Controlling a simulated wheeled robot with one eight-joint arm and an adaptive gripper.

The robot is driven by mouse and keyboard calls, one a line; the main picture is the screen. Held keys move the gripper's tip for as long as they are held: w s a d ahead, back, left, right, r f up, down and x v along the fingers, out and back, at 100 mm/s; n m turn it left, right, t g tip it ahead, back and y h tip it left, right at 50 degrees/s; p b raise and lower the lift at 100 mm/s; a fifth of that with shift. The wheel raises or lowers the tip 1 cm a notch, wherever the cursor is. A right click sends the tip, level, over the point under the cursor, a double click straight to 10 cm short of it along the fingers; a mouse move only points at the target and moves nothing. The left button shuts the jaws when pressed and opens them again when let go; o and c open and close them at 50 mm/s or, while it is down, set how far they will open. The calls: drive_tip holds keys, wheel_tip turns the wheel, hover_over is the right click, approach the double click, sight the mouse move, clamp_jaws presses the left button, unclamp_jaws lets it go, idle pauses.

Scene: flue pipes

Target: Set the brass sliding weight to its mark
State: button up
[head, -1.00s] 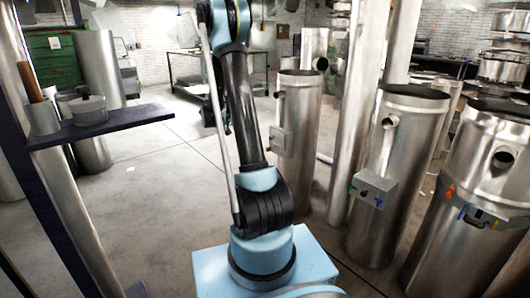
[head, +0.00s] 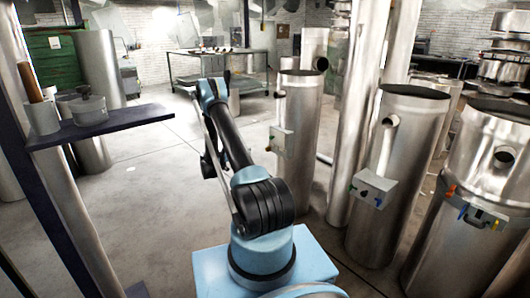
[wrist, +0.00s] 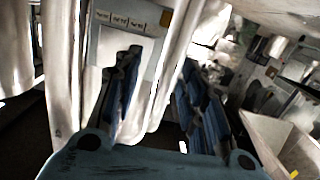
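I cannot make out the brass sliding weight or its mark in either view. Metal flue pipes stand at the right, and several carry small boxes: a pale box (head: 280,141) on the nearer-left pipe (head: 300,105), a grey box with a blue and a green part (head: 373,187) on the middle pipe (head: 400,150), and a fitting with coloured parts (head: 483,214) on the right pipe (head: 485,150). My gripper (wrist: 160,98) shows two dark blue fingers standing apart in the wrist view, with nothing visible between them. A pale labelled panel (wrist: 125,40) is behind them, tilted.
A dark shelf (head: 130,116) at left holds a lidded pot (head: 88,108) and a can (head: 41,117) with a wooden stick. A bench (head: 220,54) stands at the back. Floor (head: 150,190) is open between shelf and pipes. A pale box-like edge (wrist: 275,140) shows at the wrist view's right.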

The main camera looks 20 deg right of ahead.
wheel_tip(320, 180, down, 4)
approach(268, 149)
drive_tip(key=w+x, duration=0.1)
drive_tip(key=x, duration=0.8)
drive_tip(key=shift+m+h, duration=0.3)
drive_tip(key=shift+h, duration=0.1)
drive_tip(key=shift+a, duration=0.15)
clamp_jaws()
